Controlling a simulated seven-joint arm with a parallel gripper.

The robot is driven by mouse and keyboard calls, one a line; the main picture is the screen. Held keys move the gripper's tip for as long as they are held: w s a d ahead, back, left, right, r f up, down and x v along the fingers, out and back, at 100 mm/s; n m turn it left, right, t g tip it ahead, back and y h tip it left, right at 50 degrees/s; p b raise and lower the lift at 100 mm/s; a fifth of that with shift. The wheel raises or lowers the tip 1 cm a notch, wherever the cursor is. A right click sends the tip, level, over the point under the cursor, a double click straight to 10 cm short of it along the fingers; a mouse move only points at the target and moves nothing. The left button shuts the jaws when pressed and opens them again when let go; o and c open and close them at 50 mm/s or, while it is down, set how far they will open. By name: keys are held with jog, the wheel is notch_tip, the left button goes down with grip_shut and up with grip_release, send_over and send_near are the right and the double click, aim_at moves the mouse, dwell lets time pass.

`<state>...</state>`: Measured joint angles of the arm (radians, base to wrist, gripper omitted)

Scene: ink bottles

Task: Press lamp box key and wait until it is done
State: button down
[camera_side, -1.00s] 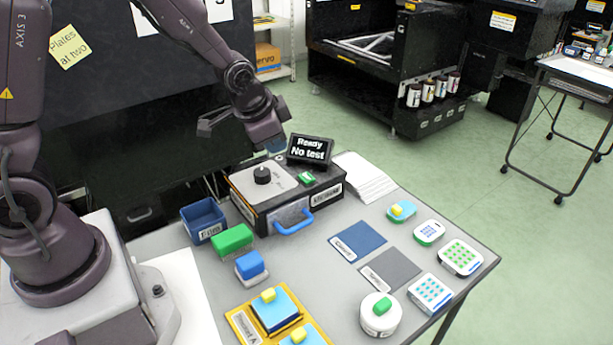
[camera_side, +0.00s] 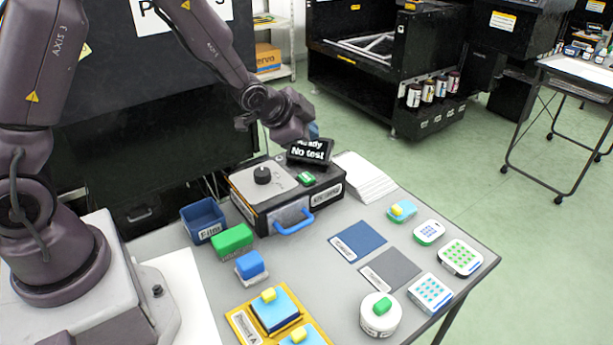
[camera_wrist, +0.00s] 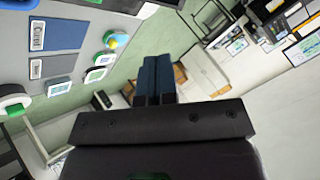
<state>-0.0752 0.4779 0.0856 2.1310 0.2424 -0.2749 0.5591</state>
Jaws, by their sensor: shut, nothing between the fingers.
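The lamp box (camera_side: 272,203) is a black-sided box with a grey top, a round black knob and a blue front handle. Its green key (camera_side: 306,178) sits on the top near the right side. A small black display (camera_side: 311,151) behind the key reads "No test", its upper line partly covered by my arm. My gripper (camera_side: 313,131) is above and behind the display, apart from the key. In the wrist view the blue fingers (camera_wrist: 156,80) are together with nothing between them. The key cannot be made out in the wrist view.
White sheets (camera_side: 365,178) lie right of the box. A blue bin (camera_side: 203,220), a green block (camera_side: 232,240) and a blue block (camera_side: 250,264) stand in front left. Blue and grey mats (camera_side: 391,270) and several small plates occupy the table's right half.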

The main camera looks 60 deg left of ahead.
aim_at(307, 178)
notch_tip(307, 178, down, 8)
jog(key=shift+r, duration=0.25)
jog(key=shift+f, duration=0.1)
dwell(2.0)
jog(key=shift+f, duration=0.3)
jog(key=shift+f, duration=0.45)
dwell(0.9)
jog(key=shift+r, duration=0.9)
jog(key=shift+r, duration=2.5)
